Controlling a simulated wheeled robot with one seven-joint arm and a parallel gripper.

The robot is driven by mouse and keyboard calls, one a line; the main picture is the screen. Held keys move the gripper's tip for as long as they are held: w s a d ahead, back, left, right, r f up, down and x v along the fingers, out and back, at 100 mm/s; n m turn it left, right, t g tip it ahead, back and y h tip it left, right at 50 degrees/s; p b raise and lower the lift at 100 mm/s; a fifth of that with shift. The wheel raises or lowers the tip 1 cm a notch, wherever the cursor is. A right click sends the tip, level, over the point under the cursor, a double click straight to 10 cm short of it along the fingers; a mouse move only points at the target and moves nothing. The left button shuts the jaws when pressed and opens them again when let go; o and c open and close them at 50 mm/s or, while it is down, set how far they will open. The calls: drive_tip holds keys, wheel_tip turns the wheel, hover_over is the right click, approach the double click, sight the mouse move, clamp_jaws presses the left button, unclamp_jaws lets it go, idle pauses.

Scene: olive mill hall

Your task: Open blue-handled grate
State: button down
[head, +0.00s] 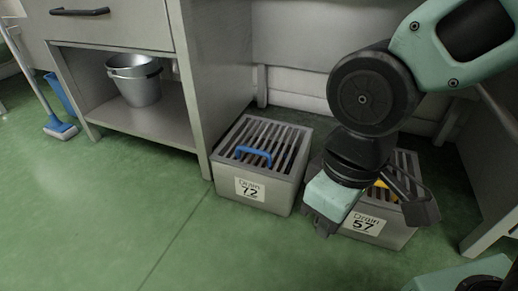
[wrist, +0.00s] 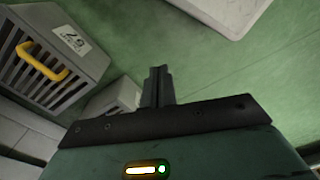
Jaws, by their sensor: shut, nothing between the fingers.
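The blue handle (head: 253,154) stands on a slatted metal grate (head: 270,135), which lies flat and closed on a grey box labelled Drain 72 (head: 228,183). My gripper (head: 322,230) hangs to the right of and in front of that box, in front of the Drain 57 box, apart from the blue handle. In the wrist view my gripper's fingers (wrist: 157,86) are together with nothing between them. The blue handle does not show in the wrist view.
A second grey box, Drain 57 (head: 395,232), has a slatted grate with a yellow handle (head: 382,185), partly hidden by my arm. The yellow handle also shows in the wrist view (wrist: 42,62). A cabinet (head: 200,110) stands left, holding a metal bucket (head: 135,85). Green floor is clear in front.

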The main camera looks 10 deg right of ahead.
drive_tip(key=w+a+f+n+g+h+p, duration=0.1)
drive_tip(key=w+a+f+n+p, duration=0.1)
drive_tip(key=w+a, duration=0.15)
drive_tip(key=n+t+h+p, duration=0.9)
drive_tip(key=n+t, duration=0.6)
drive_tip(key=n, duration=0.5)
approach(251, 166)
drive_tip(key=shift+y, duration=0.6)
drive_tip(key=w+d+b, duration=0.1)
drive_tip(key=w, duration=0.1)
drive_tip(key=w+d+b, duration=0.2)
drive_tip(key=w, duration=0.1)
drive_tip(key=w+d+b, duration=0.2)
drive_tip(key=w, duration=0.1)
drive_tip(key=shift+d+r, duration=0.25)
drive_tip(key=shift+r, duration=0.15)
drive_tip(key=shift+r+p, duration=0.2)
drive_tip(key=shift+p, duration=0.1)
